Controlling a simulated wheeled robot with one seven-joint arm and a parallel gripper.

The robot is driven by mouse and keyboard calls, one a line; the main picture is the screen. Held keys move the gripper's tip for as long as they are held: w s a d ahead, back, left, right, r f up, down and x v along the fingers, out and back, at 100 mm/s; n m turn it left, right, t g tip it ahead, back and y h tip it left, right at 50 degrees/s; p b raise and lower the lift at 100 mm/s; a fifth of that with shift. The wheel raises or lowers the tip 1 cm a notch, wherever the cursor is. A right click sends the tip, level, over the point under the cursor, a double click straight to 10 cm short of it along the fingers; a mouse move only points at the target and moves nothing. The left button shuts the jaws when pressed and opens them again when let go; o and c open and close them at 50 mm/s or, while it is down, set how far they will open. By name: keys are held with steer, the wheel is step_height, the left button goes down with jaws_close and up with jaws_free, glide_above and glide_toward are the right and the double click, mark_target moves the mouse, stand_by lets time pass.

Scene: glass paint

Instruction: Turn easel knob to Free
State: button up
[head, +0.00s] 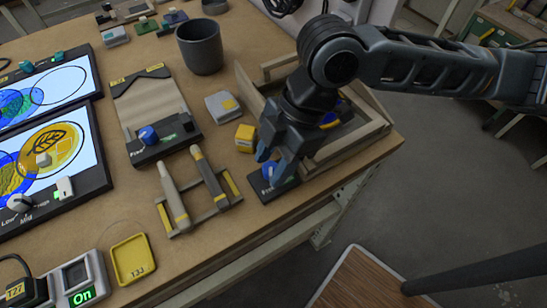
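A wooden frame (378,112), which looks like the easel, stands at the table's right side. At its front left corner is a dark base (287,187) with a small lit display and a blue knob (267,175). My gripper (275,168) points down over this base, its fingers at the knob. The fingers hide much of the knob, so I cannot tell whether they grip it or which setting it shows. A second blue knob (148,134) sits on a dark base with a lit label, at the front of a brown sheet holder.
Left of my gripper are a yellow block (245,138), a grey block (222,106) and a wooden rack (222,202) with two sticks. A dark cup (200,48) stands behind. A yellow tray (133,258) and lit screens (45,160) are at left.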

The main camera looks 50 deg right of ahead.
steer(key=shift+o, duration=0.8)
steer(key=v, duration=0.7)
steer(key=shift+r, duration=0.4)
steer(key=shift+s+d, duration=0.1)
